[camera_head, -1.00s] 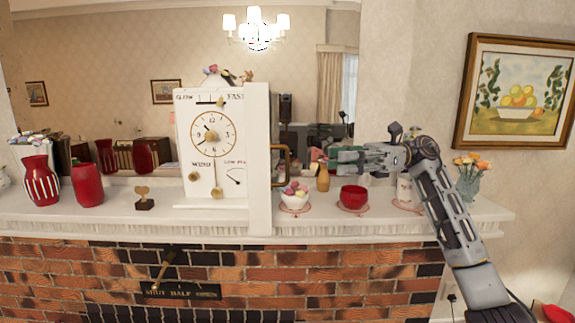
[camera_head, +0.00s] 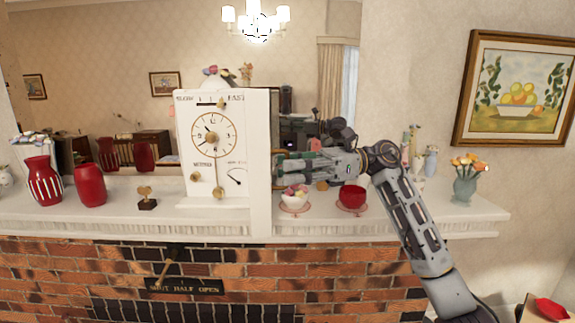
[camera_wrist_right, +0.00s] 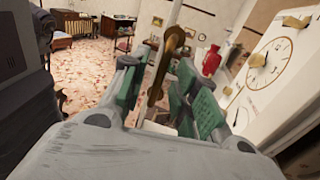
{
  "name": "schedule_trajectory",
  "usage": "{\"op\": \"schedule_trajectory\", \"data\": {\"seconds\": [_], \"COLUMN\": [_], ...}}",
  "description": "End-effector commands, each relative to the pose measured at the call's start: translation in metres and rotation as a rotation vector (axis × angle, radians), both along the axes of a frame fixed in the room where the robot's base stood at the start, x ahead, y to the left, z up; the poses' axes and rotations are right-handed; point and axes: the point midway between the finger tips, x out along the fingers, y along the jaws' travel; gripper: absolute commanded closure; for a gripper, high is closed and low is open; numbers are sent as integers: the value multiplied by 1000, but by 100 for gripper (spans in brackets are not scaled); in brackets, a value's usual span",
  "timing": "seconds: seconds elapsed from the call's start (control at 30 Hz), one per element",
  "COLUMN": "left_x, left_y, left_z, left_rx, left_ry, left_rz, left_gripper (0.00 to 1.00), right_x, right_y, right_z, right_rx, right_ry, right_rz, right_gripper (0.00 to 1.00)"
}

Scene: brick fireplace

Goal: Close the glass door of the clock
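The white clock (camera_head: 213,150) stands on the mantelpiece with its round dial uncovered. Its glass door (camera_head: 260,165) stands open and shows as a tall white panel along the dial's right side. The door's brass handle (camera_wrist_right: 172,45) shows in the right wrist view, between and just beyond my right fingers. My right gripper (camera_head: 280,168) is at the right side of the door, pointing left, and hides most of the handle in the head view. In the right wrist view its green-padded fingers (camera_wrist_right: 163,98) are apart, on either side of the handle. Contact cannot be told. My left gripper is not in view.
Below my right gripper are a bowl of coloured balls (camera_head: 295,198) and a red bowl (camera_head: 352,197). Red vases (camera_head: 90,185) and a small wooden ornament (camera_head: 146,198) stand left of the clock. A flower vase (camera_head: 467,183) is far right. A mirror (camera_head: 110,60) backs the shelf.

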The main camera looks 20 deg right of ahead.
Motion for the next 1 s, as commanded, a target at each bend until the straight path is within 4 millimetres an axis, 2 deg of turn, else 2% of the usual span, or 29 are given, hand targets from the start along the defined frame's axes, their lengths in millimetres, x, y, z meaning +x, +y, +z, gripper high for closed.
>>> {"op": "schedule_trajectory", "data": {"seconds": [0.2, 0.47, 0.5, 0.73, 1.0], "left_x": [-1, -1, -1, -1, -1], "left_y": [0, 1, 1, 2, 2], "left_z": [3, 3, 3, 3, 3], "left_rx": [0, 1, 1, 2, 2], "left_ry": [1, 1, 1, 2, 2], "left_rz": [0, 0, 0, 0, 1], "left_gripper": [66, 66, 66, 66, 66], "right_x": [-1, -1, -1, -1, -1], "right_y": [11, 12, 11, 11, 11], "right_z": [0, 0, 0, 0, 0], "right_rx": [1, 1, 1, 0, 0], "right_ry": [-1, -1, 0, -1, -1], "right_rz": [1, 1, 1, 1, 0], "right_gripper": [70, 70, 71, 100, 100]}}
